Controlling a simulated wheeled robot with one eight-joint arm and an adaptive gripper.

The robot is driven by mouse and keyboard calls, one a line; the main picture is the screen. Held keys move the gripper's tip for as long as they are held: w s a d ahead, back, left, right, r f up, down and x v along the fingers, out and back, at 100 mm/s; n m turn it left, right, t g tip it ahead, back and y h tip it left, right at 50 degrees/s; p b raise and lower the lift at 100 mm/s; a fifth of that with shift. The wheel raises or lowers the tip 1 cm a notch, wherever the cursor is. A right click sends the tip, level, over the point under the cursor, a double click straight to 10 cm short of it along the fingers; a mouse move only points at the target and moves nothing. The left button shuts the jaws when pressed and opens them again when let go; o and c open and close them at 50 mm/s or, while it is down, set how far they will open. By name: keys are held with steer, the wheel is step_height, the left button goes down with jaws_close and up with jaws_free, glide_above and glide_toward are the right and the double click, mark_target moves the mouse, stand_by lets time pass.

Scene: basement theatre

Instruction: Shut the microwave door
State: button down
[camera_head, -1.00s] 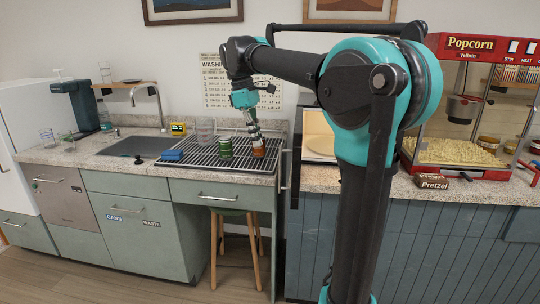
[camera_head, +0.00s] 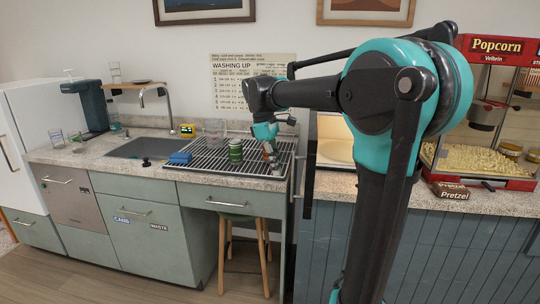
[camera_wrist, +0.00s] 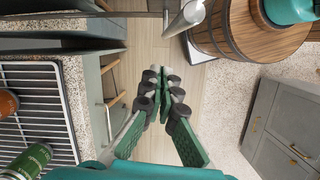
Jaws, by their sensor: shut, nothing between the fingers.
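The microwave (camera_head: 336,151) stands on the counter behind my arm, with its cream inside showing. Its dark door (camera_head: 309,160) stands open, seen nearly edge-on at the left of the opening. A dark slab that looks like this door (camera_wrist: 65,46) also shows at the upper left of the wrist view. My gripper (camera_head: 274,168) is left of the door, over the front right part of the drying rack, apart from the door. In the wrist view my gripper (camera_wrist: 165,92) is shut and empty, its fingers pointing over floor. My arm hides the microwave's right side.
A drying rack (camera_head: 208,161) holds a green can (camera_head: 235,149); a brown jar (camera_wrist: 7,103) shows beside it in the wrist view. A stool (camera_head: 235,216) stands below. The popcorn machine (camera_head: 497,46) is at the right. A wooden barrel-like thing (camera_wrist: 245,35) shows in the wrist view.

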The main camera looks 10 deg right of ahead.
mark_target(305, 158)
steer(key=shift+s+d+r, duration=0.1)
steer(key=shift+s+d, duration=0.3)
steer(key=shift+d, duration=0.3)
steer(key=shift+s+d, duration=0.4)
steer(key=shift+d, duration=0.25)
